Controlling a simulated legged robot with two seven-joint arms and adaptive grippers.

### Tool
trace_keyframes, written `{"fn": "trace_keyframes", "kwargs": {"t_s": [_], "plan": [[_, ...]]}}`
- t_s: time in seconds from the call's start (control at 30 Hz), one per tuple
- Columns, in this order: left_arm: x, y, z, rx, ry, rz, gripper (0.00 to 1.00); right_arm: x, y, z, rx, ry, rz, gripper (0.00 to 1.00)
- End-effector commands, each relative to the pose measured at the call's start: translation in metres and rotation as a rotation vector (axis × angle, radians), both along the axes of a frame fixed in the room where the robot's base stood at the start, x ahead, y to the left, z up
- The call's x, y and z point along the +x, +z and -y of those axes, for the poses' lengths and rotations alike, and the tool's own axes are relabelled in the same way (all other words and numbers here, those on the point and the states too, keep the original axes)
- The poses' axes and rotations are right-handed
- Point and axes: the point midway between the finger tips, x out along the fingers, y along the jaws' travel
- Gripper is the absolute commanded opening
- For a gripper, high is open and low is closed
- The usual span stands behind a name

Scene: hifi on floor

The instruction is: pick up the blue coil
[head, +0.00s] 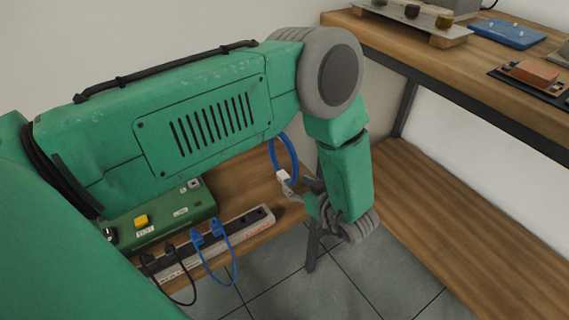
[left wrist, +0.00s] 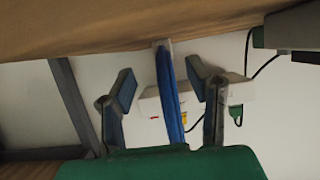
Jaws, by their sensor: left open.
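The blue coil (head: 294,157) is a thin upright loop with a white piece at its lower edge, at the wooden surface behind my left gripper in the head view. My left gripper (head: 306,202) is open beside the coil, partly hidden by my own green arm. In the left wrist view the coil (left wrist: 168,95) shows nearly edge-on as a blue band between the two spread fingers of my left gripper (left wrist: 161,88). I cannot tell whether a finger touches it. My right gripper is not in view.
A green box with a yellow button (head: 142,220) and a power strip (head: 262,216) with blue and black cables stand on the low wooden shelf. A wooden bench (head: 440,62) with small items is at upper right. Tiled floor (head: 350,283) lies in front.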

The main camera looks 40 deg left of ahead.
Motion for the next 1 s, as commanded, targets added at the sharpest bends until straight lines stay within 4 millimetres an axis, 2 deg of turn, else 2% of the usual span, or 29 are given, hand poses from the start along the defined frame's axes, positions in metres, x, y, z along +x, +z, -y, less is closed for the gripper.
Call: {"fn": "trace_keyframes", "kwargs": {"t_s": [0.17, 0.5, 0.7, 0.73, 0.83, 0.87, 1.0], "plan": [[0.003, -0.003, -0.007, 0.004, 0.001, 0.000, 0.45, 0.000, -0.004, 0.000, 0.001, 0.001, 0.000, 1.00], [0.016, -0.019, -0.046, 0.005, 0.000, -0.001, 0.45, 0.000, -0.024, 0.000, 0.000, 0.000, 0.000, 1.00], [0.017, -0.018, -0.047, 0.002, 0.000, 0.000, 0.45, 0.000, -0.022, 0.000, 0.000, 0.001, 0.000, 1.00], [0.017, -0.018, -0.047, 0.002, 0.000, 0.000, 0.41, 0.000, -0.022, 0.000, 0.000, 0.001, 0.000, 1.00], [0.017, -0.018, -0.047, 0.002, 0.000, 0.000, 0.06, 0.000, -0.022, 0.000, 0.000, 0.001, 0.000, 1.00], [0.017, -0.018, -0.047, 0.003, -0.001, -0.001, 0.00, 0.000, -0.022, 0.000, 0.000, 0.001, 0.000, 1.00], [0.017, -0.018, -0.047, 0.005, -0.001, 0.000, 0.00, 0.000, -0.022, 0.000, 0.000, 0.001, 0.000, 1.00]]}}
